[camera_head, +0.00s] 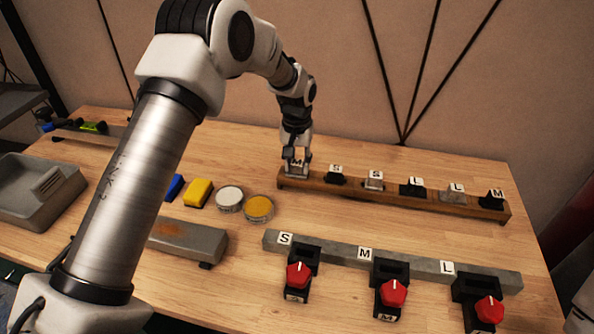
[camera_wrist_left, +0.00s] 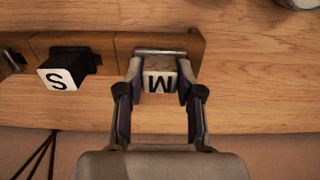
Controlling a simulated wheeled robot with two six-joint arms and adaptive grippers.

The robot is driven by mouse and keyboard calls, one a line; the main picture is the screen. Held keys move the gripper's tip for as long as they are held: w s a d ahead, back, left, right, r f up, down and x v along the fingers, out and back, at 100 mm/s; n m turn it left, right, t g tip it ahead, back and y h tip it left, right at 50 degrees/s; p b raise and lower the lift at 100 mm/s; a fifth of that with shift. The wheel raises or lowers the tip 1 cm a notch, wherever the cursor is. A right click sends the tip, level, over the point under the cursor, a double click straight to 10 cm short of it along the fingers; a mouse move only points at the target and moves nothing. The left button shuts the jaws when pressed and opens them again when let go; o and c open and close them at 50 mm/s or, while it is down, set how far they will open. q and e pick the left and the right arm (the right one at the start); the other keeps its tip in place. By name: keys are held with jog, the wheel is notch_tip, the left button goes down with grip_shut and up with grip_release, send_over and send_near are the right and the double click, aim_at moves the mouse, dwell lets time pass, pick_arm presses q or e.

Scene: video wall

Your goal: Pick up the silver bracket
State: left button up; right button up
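A silver bracket (camera_head: 297,171) with a white M label sits at the left end of the wooden rack (camera_head: 400,200). In the left wrist view the same bracket (camera_wrist_left: 160,80) is in the rack's end slot, its label between my fingers. Other silver brackets stand in the rack, one marked S (camera_head: 373,181) and one marked L (camera_head: 453,193). My right gripper is not in view.
Black brackets, one marked S (camera_head: 336,176), stand between the silver ones. A grey bar (camera_head: 420,266) with S, M and L labels and red knobs lies in front. Two round tins (camera_head: 259,208) and a yellow block (camera_head: 198,193) are to the left.

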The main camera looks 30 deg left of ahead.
pick_arm(q)
grip_shut()
notch_tip(320, 180, up, 10)
jog(key=shift+f+b, duration=0.1)
jog(key=shift+b, duration=0.2)
jog(key=shift+w, duration=0.1)
jog(key=shift+p, duration=0.6)
